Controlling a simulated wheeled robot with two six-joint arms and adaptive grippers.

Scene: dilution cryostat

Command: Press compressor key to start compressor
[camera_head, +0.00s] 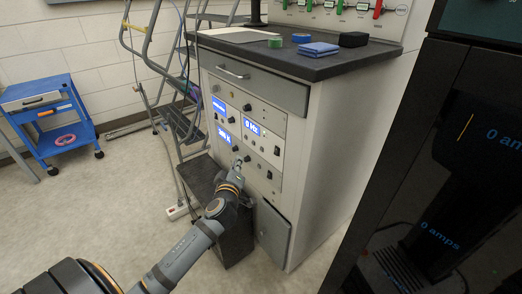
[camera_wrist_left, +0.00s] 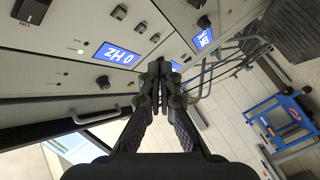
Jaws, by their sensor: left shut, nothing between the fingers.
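My left gripper (camera_head: 238,164) is shut and empty, in front of the lower part of the cabinet's control panel (camera_head: 268,155). In the left wrist view its fingertips (camera_wrist_left: 160,70) are together beside the blue "0 Hz" display (camera_wrist_left: 115,54). I cannot tell whether they touch the panel. The same display (camera_head: 252,127) shows lit in the head view. A black knob (camera_wrist_left: 103,82), a small green light (camera_wrist_left: 80,50) and a black rocker switch (camera_wrist_left: 31,9) are on the panel. I cannot tell which control is the compressor key. My right gripper is not in view.
The dark cabinet top (camera_head: 300,60) carries a blue cloth (camera_head: 318,49) and a black box (camera_head: 354,39). A step ladder (camera_head: 165,75) stands left of the cabinet. A blue cart (camera_head: 55,120) is at far left. A dark rack (camera_head: 450,150) is at right.

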